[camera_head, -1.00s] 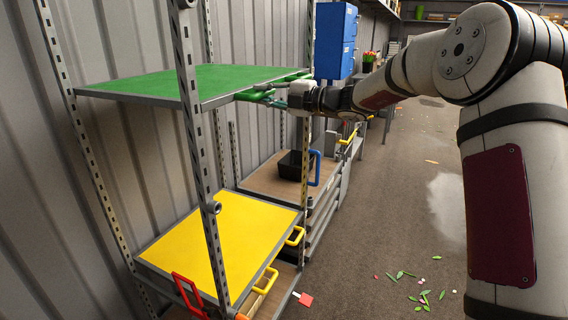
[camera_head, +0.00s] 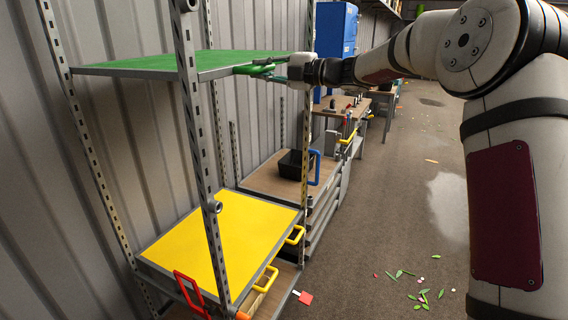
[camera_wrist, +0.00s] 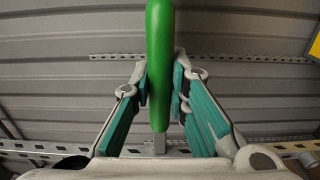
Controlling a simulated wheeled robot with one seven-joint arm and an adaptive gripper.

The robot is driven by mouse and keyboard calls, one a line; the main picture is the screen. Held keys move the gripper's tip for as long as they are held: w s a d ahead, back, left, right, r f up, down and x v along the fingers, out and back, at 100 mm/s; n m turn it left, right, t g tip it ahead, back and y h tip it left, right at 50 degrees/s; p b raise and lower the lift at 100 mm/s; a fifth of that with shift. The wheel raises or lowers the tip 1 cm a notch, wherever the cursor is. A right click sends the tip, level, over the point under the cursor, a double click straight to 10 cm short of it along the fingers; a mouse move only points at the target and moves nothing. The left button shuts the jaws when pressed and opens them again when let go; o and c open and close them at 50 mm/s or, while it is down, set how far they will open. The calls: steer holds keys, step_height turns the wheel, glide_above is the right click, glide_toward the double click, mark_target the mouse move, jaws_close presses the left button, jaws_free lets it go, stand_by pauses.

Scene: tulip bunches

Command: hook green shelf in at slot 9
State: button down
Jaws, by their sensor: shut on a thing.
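The green shelf (camera_head: 150,64) lies almost level between the slotted posts of the rack, high above the yellow shelf. Its green handle (camera_head: 256,69) sticks out at the front edge. My gripper (camera_head: 275,73) is shut on this handle. In the wrist view the green handle (camera_wrist: 159,70) stands between both teal fingers (camera_wrist: 160,95), which press it from each side. The near slotted post (camera_head: 190,110) crosses in front of the shelf's edge. Slot numbers are not readable, and I cannot tell whether the shelf's hooks sit in the post slots.
A black bin (camera_head: 294,163) and a blue handle (camera_head: 314,168) are on a unit behind. A blue cabinet (camera_head: 336,32) stands farther back. The floor (camera_head: 400,210) at right is mostly clear, with scattered leaves.

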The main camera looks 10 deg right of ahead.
steer(key=shift+r, duration=4.15)
